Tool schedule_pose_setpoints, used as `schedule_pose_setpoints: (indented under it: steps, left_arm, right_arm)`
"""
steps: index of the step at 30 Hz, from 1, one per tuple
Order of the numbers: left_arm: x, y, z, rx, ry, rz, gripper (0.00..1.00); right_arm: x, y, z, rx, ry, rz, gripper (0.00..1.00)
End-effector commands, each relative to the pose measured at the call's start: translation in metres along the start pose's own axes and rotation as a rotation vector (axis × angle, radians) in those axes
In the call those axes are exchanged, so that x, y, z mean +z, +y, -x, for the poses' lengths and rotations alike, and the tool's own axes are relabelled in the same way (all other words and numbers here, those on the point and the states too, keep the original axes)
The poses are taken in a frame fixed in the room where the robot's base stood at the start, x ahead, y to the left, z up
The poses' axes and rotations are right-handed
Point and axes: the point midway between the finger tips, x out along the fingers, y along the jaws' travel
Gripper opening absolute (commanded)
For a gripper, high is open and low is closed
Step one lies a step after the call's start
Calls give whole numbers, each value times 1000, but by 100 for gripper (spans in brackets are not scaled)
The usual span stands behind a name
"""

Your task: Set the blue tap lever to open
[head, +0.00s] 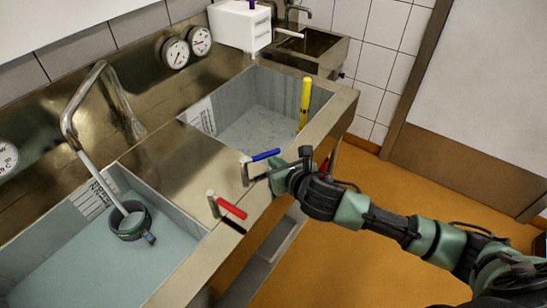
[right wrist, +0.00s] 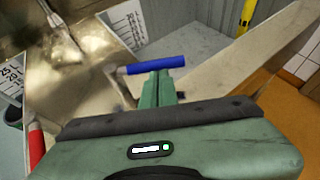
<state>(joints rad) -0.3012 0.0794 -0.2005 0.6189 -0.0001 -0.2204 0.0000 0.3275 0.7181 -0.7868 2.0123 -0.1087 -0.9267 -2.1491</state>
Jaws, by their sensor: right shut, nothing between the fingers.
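The blue tap lever (head: 265,155) sits on the metal front ledge of the sink unit, on a short metal post. It points to the right in the head view. It also shows in the right wrist view (right wrist: 157,64), just beyond my fingertips. My right gripper (head: 262,176) comes in from the right, close beside the lever on its near side. Its green fingers (right wrist: 156,84) are shut together with nothing between them. I cannot tell whether they touch the lever. My left gripper is not in view.
A red lever (head: 231,208) sits on the same ledge, nearer and to the left. Two sink basins hold pale liquid; a yellow upright rod (head: 305,103) stands in the far one, a dark ring-shaped strainer (head: 130,228) in the near one. Open orange floor (head: 340,250) lies right.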

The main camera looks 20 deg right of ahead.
Motion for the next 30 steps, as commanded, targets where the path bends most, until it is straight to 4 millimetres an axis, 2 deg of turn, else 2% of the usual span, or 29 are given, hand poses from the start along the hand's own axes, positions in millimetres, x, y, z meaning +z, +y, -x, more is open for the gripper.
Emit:
schedule_pose_setpoints:
  steps: [6,16,23,30]
  left_arm:
    - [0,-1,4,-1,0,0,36]
    - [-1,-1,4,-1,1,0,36]
    - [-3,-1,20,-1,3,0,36]
    - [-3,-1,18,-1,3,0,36]
  right_arm:
    - [4,0,-14,-1,1,0,0]
    - [4,0,-15,-1,1,0,0]
    - [13,-3,-26,-3,1,0,0]
    - [9,-3,-29,-2,1,-1,0]
